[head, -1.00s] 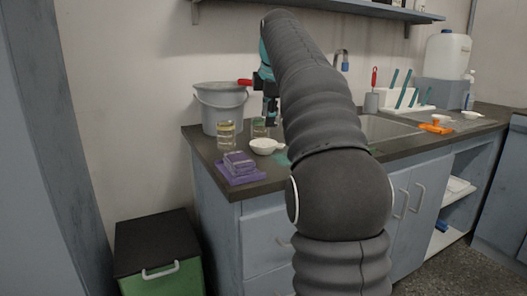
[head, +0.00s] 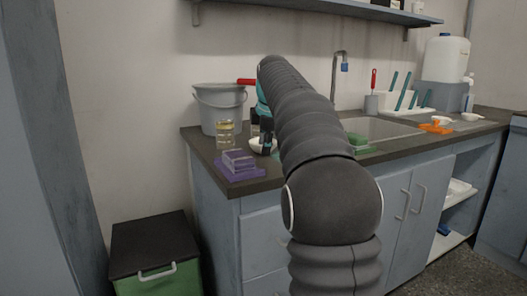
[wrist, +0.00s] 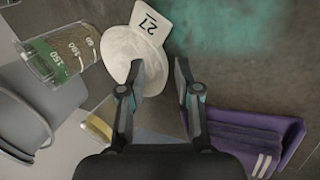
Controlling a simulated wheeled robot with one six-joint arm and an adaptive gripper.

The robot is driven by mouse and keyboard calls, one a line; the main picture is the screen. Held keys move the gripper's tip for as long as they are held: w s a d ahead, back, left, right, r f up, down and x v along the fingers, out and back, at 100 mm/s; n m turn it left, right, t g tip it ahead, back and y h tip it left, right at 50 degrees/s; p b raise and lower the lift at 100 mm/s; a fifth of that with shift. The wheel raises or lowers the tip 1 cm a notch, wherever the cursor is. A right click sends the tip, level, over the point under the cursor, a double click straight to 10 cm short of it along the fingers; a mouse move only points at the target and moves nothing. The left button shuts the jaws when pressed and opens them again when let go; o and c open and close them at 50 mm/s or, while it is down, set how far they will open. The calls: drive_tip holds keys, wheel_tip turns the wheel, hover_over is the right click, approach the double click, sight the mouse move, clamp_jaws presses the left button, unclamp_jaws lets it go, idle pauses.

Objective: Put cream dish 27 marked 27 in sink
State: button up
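The cream dish 27 (head: 257,148) is a small round bowl on the counter near its left end. The wrist view shows its bowl (wrist: 122,48) and a flat tab (wrist: 152,20) printed 27. My gripper (wrist: 163,72) is open: one finger overlaps the bowl's edge and the other is over the bare counter beside it. I cannot tell whether either touches the dish. In the head view my gripper (head: 267,142) is low at the dish, partly hiding it. The sink (head: 385,128) is a basin in the counter to the right, partly hidden by my arm.
A grey bucket (head: 220,108) and a glass beaker (head: 225,135) stand left of the dish. A purple stack (head: 238,165) lies near the counter's front-left edge. A green block (head: 358,141) lies by the sink's front edge. A tap (head: 335,75) rises behind the sink.

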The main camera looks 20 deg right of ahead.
clamp_jaws()
drive_tip(key=shift+r, duration=0.15)
